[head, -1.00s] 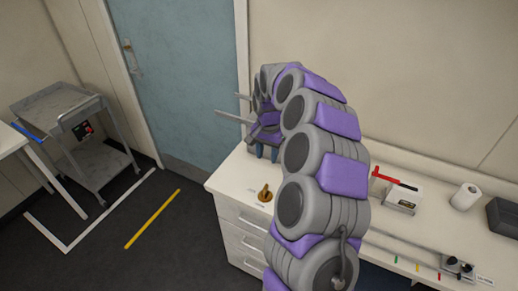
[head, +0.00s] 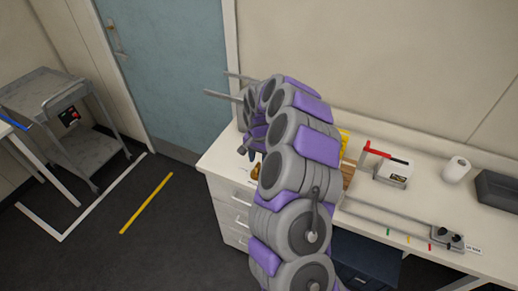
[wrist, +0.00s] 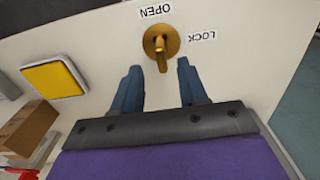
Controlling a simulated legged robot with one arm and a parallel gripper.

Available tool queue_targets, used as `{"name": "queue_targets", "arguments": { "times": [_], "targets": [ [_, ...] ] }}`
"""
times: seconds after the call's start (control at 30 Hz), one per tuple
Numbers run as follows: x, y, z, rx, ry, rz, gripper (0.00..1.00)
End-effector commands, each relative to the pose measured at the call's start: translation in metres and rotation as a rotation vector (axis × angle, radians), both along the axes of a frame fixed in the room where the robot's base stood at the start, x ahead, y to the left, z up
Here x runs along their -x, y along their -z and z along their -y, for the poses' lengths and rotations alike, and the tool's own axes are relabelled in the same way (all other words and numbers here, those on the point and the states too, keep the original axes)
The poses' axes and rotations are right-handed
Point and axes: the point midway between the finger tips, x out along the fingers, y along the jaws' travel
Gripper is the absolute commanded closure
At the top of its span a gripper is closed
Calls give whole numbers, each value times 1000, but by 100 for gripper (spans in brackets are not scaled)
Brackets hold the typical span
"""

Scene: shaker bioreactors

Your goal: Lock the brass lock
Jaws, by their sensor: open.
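The brass lock (wrist: 160,42) sits on the white counter near its left end. In the wrist view it is a round brass plate with a small lever that points down in the picture, toward my gripper. An OPEN label (wrist: 155,11) lies above it and a LOCK label (wrist: 203,36) to its right, both upside down. My gripper (wrist: 160,80) is open, with two blue fingers on either side below the lever, and nothing between them. In the head view my arm hides much of the gripper, and only a bit of the brass lock (head: 255,172) shows beside it.
A yellow-topped pad (wrist: 53,78) and a cardboard box (wrist: 25,128) lie left in the wrist view. A white device with a red lever (head: 392,168), a paper roll (head: 456,169) and a rail with knobs (head: 446,240) stand farther right on the counter. A steel cart (head: 65,125) stands far left.

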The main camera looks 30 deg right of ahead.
Motion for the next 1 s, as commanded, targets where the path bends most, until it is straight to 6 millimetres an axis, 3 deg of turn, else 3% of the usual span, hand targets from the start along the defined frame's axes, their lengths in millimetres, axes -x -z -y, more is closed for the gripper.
{"name": "queue_targets", "arguments": {
  "times": [0.1,0.3,0.67,1.0],
  "targets": [
    [0,18,-2,1,-1,1,57],
    [0,34,1,-1,-2,2,57],
    [0,37,1,-1,-1,2,57],
    [0,37,0,0,-2,2,90]
  ]
}}
